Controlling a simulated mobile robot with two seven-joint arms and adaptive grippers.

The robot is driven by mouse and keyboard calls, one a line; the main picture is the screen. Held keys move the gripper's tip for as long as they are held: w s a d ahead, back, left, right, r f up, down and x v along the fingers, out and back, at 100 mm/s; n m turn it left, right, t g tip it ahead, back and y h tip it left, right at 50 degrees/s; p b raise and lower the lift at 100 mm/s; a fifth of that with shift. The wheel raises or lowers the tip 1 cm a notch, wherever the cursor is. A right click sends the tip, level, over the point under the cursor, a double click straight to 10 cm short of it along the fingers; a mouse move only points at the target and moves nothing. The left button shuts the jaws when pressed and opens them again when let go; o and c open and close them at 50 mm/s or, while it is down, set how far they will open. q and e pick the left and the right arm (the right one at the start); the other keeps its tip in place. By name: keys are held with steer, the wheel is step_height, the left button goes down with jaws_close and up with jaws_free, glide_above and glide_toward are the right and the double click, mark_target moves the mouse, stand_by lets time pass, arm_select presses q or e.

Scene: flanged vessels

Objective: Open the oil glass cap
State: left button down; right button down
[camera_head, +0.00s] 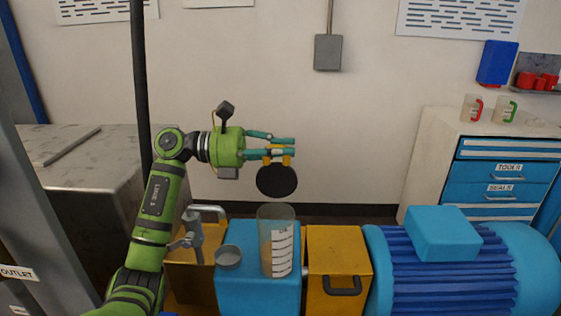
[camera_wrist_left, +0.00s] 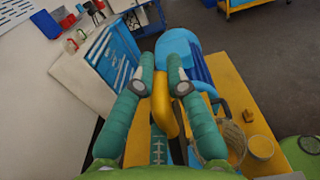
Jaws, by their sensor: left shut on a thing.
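The cap is a black disc (camera_head: 276,181) with a yellow handle. My left gripper (camera_head: 287,147) is shut on that handle and holds the cap in the air, above and apart from the oil glass. The disc's round face is turned to the head camera. The oil glass (camera_head: 277,240) is a clear cylinder with a white scale label, upright on a blue block, its top uncovered. In the left wrist view the gripper's two teal fingers (camera_wrist_left: 162,82) pinch the yellow handle (camera_wrist_left: 164,108); the disc is not clear there. My right gripper is not in view.
A yellow block (camera_head: 337,262) and blue motor (camera_head: 450,262) stand to the right. A tool cabinet (camera_head: 495,175) with jugs is at the back right.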

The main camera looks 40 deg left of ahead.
arm_select(q)
steer(key=shift+w+a+n, duration=0.45)
steer(key=shift+w+n, duration=0.1)
steer(key=shift+n, duration=0.05)
steer(key=c, duration=1.5)
jaws_free()
steer(key=v, duration=0.7)
steer(key=shift+s+a, duration=0.15)
steer(key=shift+s, duration=0.05)
